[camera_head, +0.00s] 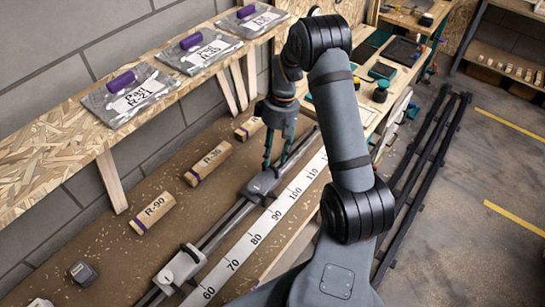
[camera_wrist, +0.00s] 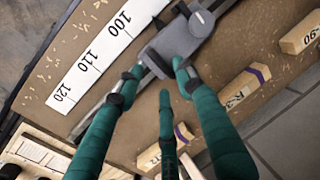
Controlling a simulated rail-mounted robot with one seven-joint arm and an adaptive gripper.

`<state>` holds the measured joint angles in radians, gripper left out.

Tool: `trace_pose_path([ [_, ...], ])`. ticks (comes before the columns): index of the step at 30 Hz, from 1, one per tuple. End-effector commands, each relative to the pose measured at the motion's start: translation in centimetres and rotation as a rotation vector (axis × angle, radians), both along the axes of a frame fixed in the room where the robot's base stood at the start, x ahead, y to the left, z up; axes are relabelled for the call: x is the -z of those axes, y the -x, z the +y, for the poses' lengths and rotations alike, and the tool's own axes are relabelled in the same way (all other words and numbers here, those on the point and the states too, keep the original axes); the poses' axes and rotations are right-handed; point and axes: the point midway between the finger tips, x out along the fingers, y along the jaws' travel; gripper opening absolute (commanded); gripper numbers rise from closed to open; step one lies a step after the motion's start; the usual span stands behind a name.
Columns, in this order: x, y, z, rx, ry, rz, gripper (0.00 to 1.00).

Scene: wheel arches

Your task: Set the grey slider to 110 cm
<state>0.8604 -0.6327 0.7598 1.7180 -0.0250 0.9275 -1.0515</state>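The grey slider (camera_head: 263,184) sits on the long rail beside the white scale (camera_head: 254,238). It stands roughly between the 90 and 100 marks; its exact reading cannot be told. It also shows at the top of the wrist view (camera_wrist: 186,36). My gripper (camera_head: 275,164) points down at the slider from above. In the wrist view its green fingers (camera_wrist: 157,74) are spread apart, with the tips close to the slider's near end. No clear contact shows. The 110 mark (camera_wrist: 91,60) is clear, farther along the scale toward 120.
A pale second slider (camera_head: 181,266) sits lower on the same rail, near 60. Wooden blocks, R-90 (camera_head: 153,211) and R-35 (camera_head: 209,161), lie left of the rail. A shelf (camera_head: 55,150) with labelled bags runs along the wall. The rail past the grey slider looks clear.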

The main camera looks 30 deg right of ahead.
Motion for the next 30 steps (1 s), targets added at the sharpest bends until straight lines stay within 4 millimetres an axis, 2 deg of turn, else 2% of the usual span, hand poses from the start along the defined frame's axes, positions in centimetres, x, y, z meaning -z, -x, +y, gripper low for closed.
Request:
trace_pose_path([
  [6,2.2,0.2,0.4,0.000,-0.001,0.000,0.37],
  [16,2.7,0.2,0.5,0.000,0.001,-0.001,0.37],
  [30,2.6,0.2,0.5,0.000,0.000,-0.001,0.10],
])
